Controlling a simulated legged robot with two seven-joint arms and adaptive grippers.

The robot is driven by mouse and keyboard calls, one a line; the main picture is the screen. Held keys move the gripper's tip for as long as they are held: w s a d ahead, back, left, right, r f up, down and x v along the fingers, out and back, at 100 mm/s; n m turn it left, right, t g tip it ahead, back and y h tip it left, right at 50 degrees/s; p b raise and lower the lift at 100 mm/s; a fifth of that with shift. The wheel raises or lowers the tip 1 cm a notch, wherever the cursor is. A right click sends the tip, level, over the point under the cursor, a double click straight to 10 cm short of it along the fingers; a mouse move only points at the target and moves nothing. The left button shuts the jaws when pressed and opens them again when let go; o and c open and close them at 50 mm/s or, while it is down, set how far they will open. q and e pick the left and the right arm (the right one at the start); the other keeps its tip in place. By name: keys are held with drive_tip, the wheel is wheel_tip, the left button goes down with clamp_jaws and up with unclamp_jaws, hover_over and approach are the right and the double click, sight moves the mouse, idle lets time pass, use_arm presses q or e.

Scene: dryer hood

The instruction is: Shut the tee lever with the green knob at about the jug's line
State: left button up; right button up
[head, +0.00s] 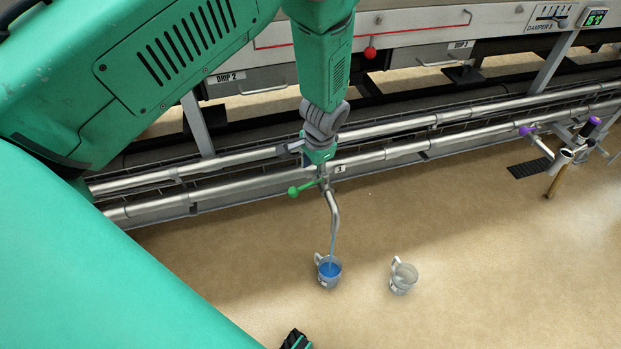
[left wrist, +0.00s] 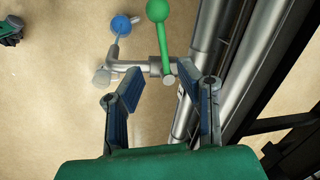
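The tee lever has a green knob (head: 293,191) and sits on a tee off the lower steel pipe. In the head view it points left, roughly along the pipe. The knob also shows at the top of the left wrist view (left wrist: 157,10). Blue liquid runs from the bent spout (head: 334,212) into a jug (head: 329,280) on the floor. My left gripper (head: 318,158) is just above the tee; in the left wrist view its two fingers (left wrist: 160,88) are apart, with nothing between them. A dark and green part at the bottom edge (head: 296,341) seems to be my right gripper, mostly cut off.
A second jug (head: 404,279) without blue liquid stands right of the first. Two long steel pipes (head: 430,145) run below the machine. A purple-knobbed lever (head: 527,131) and another purple-knobbed fitting (head: 594,121) stand further right. A dark floor grate (head: 530,168) lies near them.

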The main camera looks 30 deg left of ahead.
use_arm(q)
drive_tip(key=r, duration=0.3)
drive_tip(key=shift+s+d+r, duration=0.2)
drive_tip(key=shift+r, duration=0.1)
drive_tip(key=shift+c, duration=0.5)
